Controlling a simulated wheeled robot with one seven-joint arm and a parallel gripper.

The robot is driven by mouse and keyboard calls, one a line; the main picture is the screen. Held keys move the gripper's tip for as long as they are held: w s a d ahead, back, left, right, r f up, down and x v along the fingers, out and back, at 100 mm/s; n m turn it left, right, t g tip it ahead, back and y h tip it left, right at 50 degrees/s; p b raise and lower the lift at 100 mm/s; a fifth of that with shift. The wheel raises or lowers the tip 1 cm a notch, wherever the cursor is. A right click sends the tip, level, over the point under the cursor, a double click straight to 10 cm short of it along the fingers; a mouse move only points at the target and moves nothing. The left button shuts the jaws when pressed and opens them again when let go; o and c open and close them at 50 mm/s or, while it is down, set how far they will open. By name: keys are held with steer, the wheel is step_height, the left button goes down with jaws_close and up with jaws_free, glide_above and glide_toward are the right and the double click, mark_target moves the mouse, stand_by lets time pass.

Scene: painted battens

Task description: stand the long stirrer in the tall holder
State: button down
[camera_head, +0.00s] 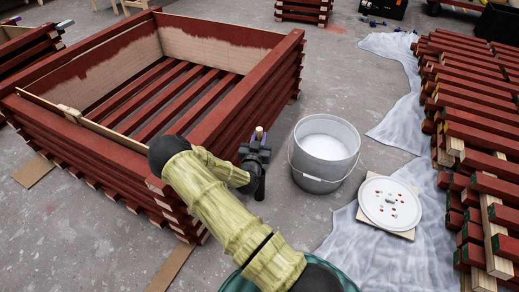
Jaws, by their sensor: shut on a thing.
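My gripper (255,158) is shut on a slim upright piece, apparently the long stirrer (259,133). Its tan top with a purple band shows just above the jaws. The rest of it is hidden by my gripper, so I cannot tell its length or where its lower end is. My gripper is between the red batten stack and a grey bucket (308,175), a little left of the bucket and apart from it in the picture. The bucket is upright, open and holds white paint. I cannot make out a separate tall holder.
The red batten stack (226,103) forms an open box on the left, with a long thin strip (108,134) along its near rim. A white lid (390,203) lies right of the bucket, near plastic sheeting (375,258). More red battens (480,130) fill the right side.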

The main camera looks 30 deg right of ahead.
steer(key=shift+f+b, duration=1.05)
steer(key=shift+f, duration=0.9)
steer(key=c, duration=1.2)
jaws_free()
steer(key=shift+c, duration=0.2)
steer(key=p+v, duration=0.4)
steer(key=v, duration=0.8)
